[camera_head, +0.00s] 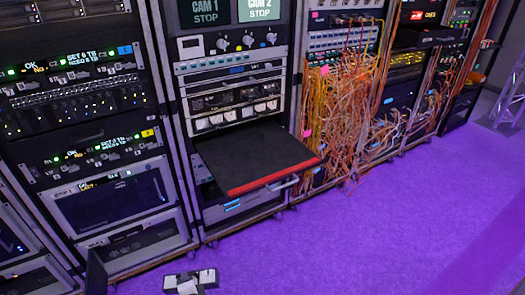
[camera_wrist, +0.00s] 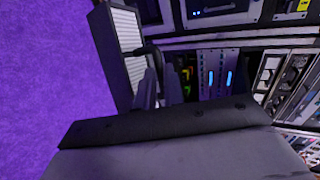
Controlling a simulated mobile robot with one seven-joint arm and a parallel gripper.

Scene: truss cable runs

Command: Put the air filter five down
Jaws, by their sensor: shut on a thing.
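The air filter (camera_wrist: 131,48) is a flat dark-framed panel with a pale ribbed face, standing on edge in the upper middle of the wrist view. A small black handle (camera_wrist: 148,49) sticks out from its face side. My gripper (camera_wrist: 160,82) is shut on the air filter at this handle, its grey fingers partly covering the spot. In the head view, a dark upright slab (camera_head: 97,273) at the bottom left looks like the same filter. Its lower end is cut off by the picture edge. No marking for five can be read on it.
A row of equipment racks lines the back. A dark drawer or shelf (camera_head: 252,154) with a red front edge juts out of the middle rack. Orange cables (camera_head: 345,110) hang at the right. The purple floor (camera_head: 350,235) in front is mostly clear.

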